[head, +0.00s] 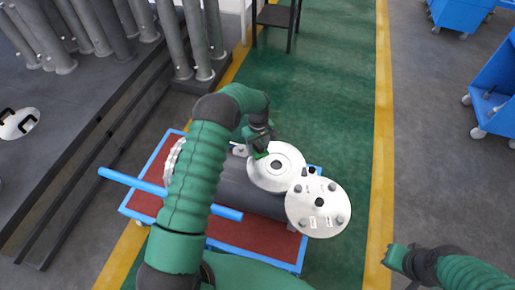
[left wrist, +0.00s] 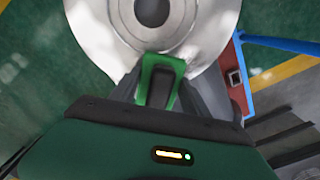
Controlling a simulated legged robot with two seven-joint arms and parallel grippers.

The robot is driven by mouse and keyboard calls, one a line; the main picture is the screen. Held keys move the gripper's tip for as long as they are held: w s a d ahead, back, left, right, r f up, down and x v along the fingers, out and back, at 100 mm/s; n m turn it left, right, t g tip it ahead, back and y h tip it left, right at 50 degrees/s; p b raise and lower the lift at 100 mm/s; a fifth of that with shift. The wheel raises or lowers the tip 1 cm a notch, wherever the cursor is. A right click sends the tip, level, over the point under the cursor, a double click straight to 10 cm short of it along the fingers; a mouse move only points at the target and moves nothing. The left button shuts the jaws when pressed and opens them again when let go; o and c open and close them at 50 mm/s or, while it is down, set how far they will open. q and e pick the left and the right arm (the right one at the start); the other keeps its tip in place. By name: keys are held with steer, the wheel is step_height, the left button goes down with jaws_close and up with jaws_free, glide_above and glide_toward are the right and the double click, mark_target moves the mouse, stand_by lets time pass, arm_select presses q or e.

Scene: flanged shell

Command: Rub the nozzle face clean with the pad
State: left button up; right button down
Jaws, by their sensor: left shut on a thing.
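The nozzle face (head: 285,177) is a round silver ring with a dark bore in its middle, on top of a dark grey shell. It also shows at the top of the left wrist view (left wrist: 93,22). My left gripper (head: 259,149) is over the far left edge of the face. It is shut on a small pad with a green frame (left wrist: 163,63), which overlaps the ring just outside the bore. I cannot tell if the pad touches the metal. My right arm's end (head: 398,258) is at lower right, apart from the shell; its jaws are not clear.
A silver cover disc (head: 330,218) with several bolts and labels sits right beside the nozzle face. The shell (head: 236,182) lies on a red-topped cart with a blue rail (head: 128,180). Grey pipes stand at upper left. Green floor is free beyond the cart.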

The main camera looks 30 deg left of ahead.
mark_target(252, 169)
arm_select(q)
steer(key=s+p, duration=0.2)
steer(key=shift+s+d+r, duration=0.15)
steer(key=shift+s+d, duration=0.15)
steer(key=shift+s, duration=0.1)
steer(key=shift+s+d, duration=0.1)
steer(key=shift+s, duration=0.35)
steer(key=s+p, duration=0.2)
steer(key=s, duration=0.1)
steer(key=shift+d, duration=0.4)
steer(key=shift+s+d+f+p, duration=0.1)
steer(key=shift+s+f+p, duration=0.15)
steer(key=shift+s+p, duration=0.2)
steer(key=shift+s+f, duration=0.2)
steer(key=shift+c, duration=0.5)
steer(key=shift+d, duration=0.1)
steer(key=r+p, duration=0.4)
steer(key=r, duration=0.2)
steer(key=shift+w+r+p, duration=0.1)
steer(key=shift+w+p, duration=0.1)
steer(key=shift+p, duration=0.15)
steer(key=shift+r, duration=0.1)
